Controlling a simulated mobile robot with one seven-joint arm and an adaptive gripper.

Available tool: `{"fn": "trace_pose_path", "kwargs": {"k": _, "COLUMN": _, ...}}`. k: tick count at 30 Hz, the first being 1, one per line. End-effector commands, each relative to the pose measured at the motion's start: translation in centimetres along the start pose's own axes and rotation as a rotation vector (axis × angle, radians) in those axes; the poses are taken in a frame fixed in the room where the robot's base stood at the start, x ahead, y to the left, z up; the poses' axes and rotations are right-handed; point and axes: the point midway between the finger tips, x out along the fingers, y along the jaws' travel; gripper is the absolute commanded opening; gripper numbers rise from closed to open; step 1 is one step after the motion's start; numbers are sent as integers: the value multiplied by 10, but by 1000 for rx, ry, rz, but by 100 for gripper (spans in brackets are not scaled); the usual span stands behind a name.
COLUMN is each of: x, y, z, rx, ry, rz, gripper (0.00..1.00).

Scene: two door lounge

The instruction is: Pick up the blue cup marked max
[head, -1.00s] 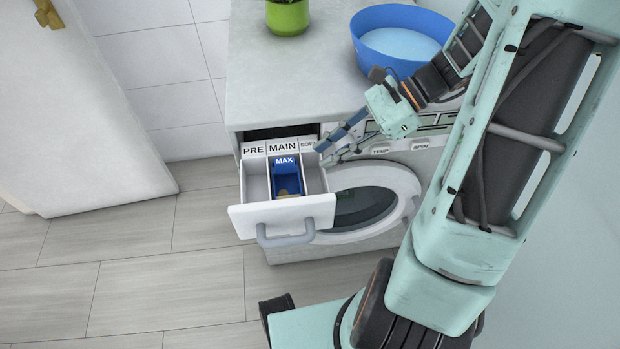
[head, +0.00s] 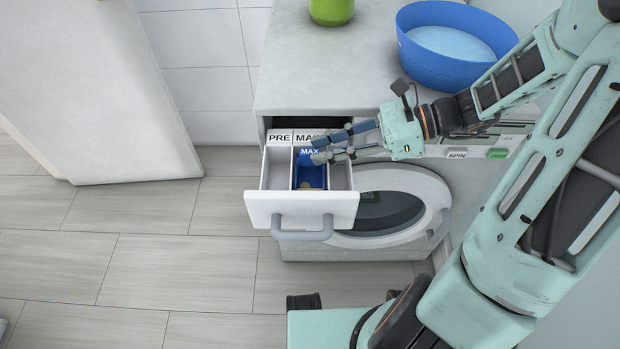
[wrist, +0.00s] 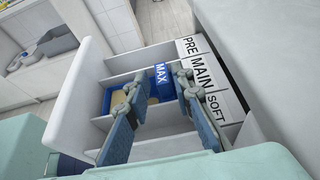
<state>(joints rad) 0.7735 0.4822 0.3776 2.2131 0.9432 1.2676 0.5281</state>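The blue cup marked MAX (head: 309,174) stands in the middle compartment of the pulled-out detergent drawer (head: 299,209), below the MAIN label. It also shows in the wrist view (wrist: 161,92), with something tan inside. My gripper (head: 316,150) is open and empty. It reaches in from the right over the drawer, with its fingertips above the back part of the cup in the head view.
The washing machine's round door (head: 395,208) is below the drawer's right side. A grey handle (head: 302,229) is on the drawer front. A blue basin (head: 451,45) and a green pot (head: 331,11) stand on the counter (head: 345,62). The floor left of the drawer is clear.

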Motion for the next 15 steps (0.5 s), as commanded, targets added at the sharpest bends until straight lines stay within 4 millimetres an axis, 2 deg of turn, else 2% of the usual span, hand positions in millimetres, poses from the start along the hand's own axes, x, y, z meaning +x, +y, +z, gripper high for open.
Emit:
{"fn": "trace_pose_path", "kwargs": {"k": 3, "x": 21, "y": -1, "z": -4, "rx": 0, "ry": -1, "rz": 3, "gripper": 22}}
{"fn": "trace_pose_path", "kwargs": {"k": 6, "x": 33, "y": -1, "z": -3, "rx": 0, "ry": -1, "rz": 1, "gripper": 22}}
{"fn": "trace_pose_path", "kwargs": {"k": 13, "x": 36, "y": -1, "z": -1, "rx": 1, "ry": 1, "rz": 0, "gripper": 22}}
{"fn": "trace_pose_path", "kwargs": {"k": 15, "x": 36, "y": -1, "z": -1, "rx": 0, "ry": 1, "rz": 0, "gripper": 16}}
